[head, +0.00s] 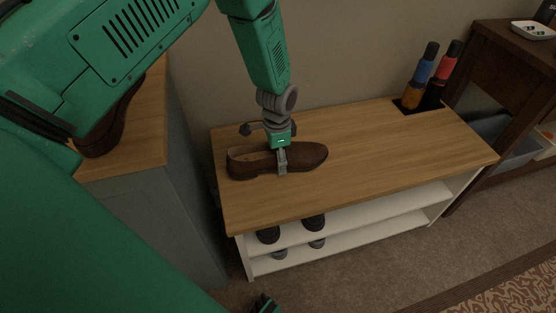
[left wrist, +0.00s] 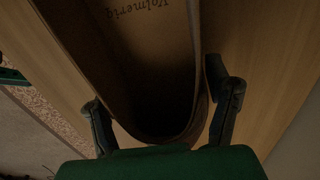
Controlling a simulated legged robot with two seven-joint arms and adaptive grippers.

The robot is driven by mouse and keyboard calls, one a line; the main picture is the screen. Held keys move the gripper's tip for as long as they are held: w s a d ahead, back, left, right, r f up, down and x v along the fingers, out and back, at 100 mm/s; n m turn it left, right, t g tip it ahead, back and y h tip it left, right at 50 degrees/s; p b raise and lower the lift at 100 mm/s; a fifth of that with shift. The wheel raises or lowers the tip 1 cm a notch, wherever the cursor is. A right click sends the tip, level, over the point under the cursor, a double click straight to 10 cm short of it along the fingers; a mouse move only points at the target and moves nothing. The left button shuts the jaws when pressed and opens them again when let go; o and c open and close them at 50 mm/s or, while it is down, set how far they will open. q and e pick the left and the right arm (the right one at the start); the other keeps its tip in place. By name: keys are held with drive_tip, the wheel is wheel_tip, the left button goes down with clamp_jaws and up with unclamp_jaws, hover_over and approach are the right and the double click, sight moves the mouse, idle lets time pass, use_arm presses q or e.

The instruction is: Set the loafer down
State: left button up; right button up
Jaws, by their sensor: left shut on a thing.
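A brown loafer (head: 306,158) is at the left part of the wooden bench top (head: 390,145), its toe pointing right. It looks level and at or very close to the surface; I cannot tell whether its sole touches. My left gripper (head: 282,160) comes down from above and is shut on the loafer's side near its middle. In the left wrist view the loafer's opening and printed insole (left wrist: 145,45) lie between the two fingers (left wrist: 160,110).
A second brown shoe (head: 105,130) stands on the grey cabinet (head: 165,215) at left, partly behind my arm. Blue and red bottle-like items (head: 425,65) stand at the bench's back right. Dark shoes (head: 313,222) sit on white shelves below. The bench's middle and right are clear.

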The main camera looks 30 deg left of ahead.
use_arm(q)
drive_tip(key=shift+f, duration=0.45)
drive_tip(key=shift+r, duration=0.15)
drive_tip(key=o, duration=1.5)
wheel_tip(320, 180, up, 12)
drive_tip(key=p, duration=0.4)
